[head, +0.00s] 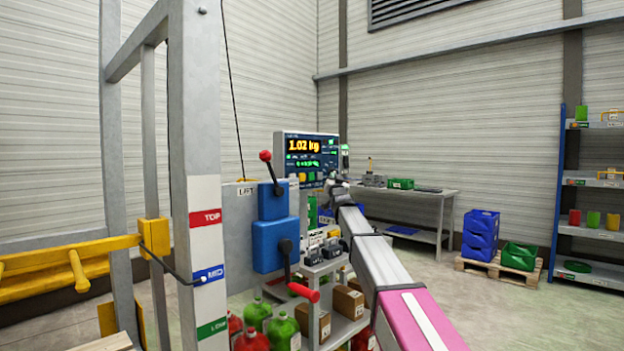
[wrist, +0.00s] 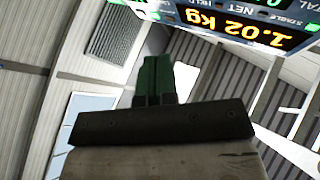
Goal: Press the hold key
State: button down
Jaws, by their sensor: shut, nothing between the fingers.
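The scale's display panel (head: 306,146) stands beyond the blue lever box and reads 1.02 kg in orange. Small coloured keys (head: 303,177) run along its lower part; their labels are too small to read, so I cannot tell which is the hold key. My gripper (head: 331,184) is at the panel's lower right corner, partly merged with the clutter there. In the wrist view, my gripper's fingers (wrist: 154,66) are together and empty. The panel (wrist: 245,22) shows upside down at the upper right, off to the side of the fingertips. No key shows clearly there.
A blue lever box (head: 272,230) with red-knobbed levers stands left of the panel. A grey post (head: 193,120) and yellow rail (head: 70,260) are at left. Boxes and bottles fill the shelf below. A grey workbench (head: 425,193) and blue crates (head: 480,235) stand behind, right.

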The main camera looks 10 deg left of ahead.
jog(key=shift+w+a, duration=0.9)
jog(key=shift+a, duration=0.25)
jog(key=shift+w+a, duration=0.85)
jog(key=shift+a, duration=0.3)
jog(key=shift+w+a, duration=0.9)
jog(key=shift+a, duration=0.25)
jog(key=shift+w+a, duration=0.25)
jog(key=shift+a, duration=0.05)
jog(key=shift+w+a, duration=0.3)
jog(key=shift+a, duration=0.05)
dwell(0.3)
jog(key=shift+s+d, duration=0.55)
jog(key=shift+d, duration=0.15)
dwell(0.4)
jog(key=shift+s+d, duration=0.8)
jog(key=shift+d, duration=0.2)
jog(key=shift+s+d, duration=0.75)
jog(key=shift+d, duration=0.2)
